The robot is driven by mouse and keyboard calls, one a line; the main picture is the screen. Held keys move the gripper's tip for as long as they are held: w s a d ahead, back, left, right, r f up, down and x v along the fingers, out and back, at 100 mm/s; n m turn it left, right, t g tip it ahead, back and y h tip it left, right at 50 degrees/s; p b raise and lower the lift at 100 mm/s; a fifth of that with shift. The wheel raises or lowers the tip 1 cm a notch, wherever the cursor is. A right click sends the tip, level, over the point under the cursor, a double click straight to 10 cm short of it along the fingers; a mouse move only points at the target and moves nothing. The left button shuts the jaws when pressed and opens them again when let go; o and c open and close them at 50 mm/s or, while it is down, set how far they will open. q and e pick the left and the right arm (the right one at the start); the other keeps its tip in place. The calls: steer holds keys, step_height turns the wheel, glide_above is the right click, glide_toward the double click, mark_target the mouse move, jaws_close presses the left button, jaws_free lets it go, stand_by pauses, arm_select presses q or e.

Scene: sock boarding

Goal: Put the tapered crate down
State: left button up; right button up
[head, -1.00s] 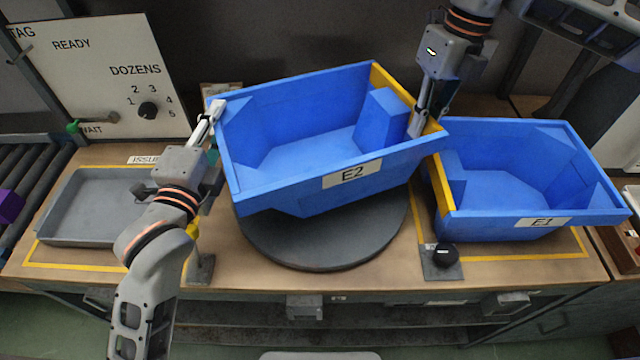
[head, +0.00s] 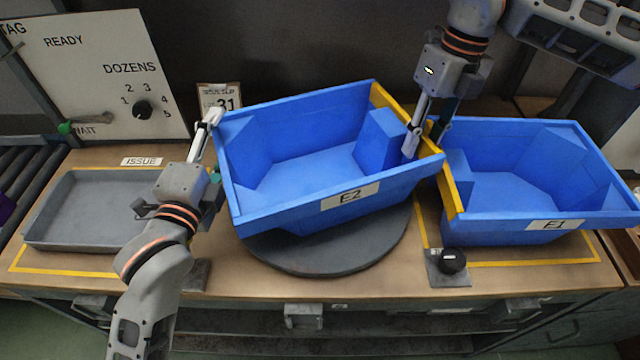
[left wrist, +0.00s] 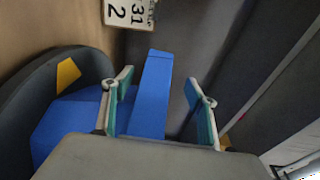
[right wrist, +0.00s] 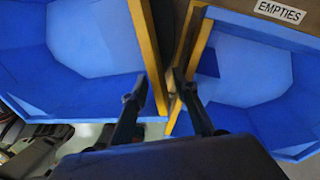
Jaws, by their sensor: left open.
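The blue tapered crate E2 (head: 300,205) sits on the round dark turntable (head: 330,262), turned slightly, its yellow-edged wall to the right. It appears to rest there; its underside is hidden. My left gripper (head: 210,125) is open at the crate's left upper corner. In the left wrist view its teal-padded fingers (left wrist: 160,105) stand apart either side of the blue wall (left wrist: 150,90). My right gripper (head: 424,135) is at the yellow right rim. In the right wrist view its dark fingers (right wrist: 160,90) are spread, with the yellow rim (right wrist: 151,60) between them.
A second blue crate, E1 (head: 500,226), stands close at the right, its yellow edge near E2's. A grey tray (head: 100,205) lies left inside yellow tape. A black knob (head: 452,261) is at the front. A panel (head: 90,70) and issue slip (head: 219,97) stand behind.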

arm_select(q)
steer(key=shift+o, duration=0.8)
steer(key=shift+a, duration=0.1)
arm_select(e)
steer(key=shift+r, duration=0.1)
arm_select(q)
steer(key=a, duration=0.6)
steer(key=shift+a, duration=0.4)
arm_select(e)
step_height(320, 180, up, 12)
steer(key=w+d, duration=0.1)
steer(key=shift+d+f, duration=0.2)
steer(key=shift+d, duration=0.05)
arm_select(q)
steer(key=shift+s, duration=0.1)
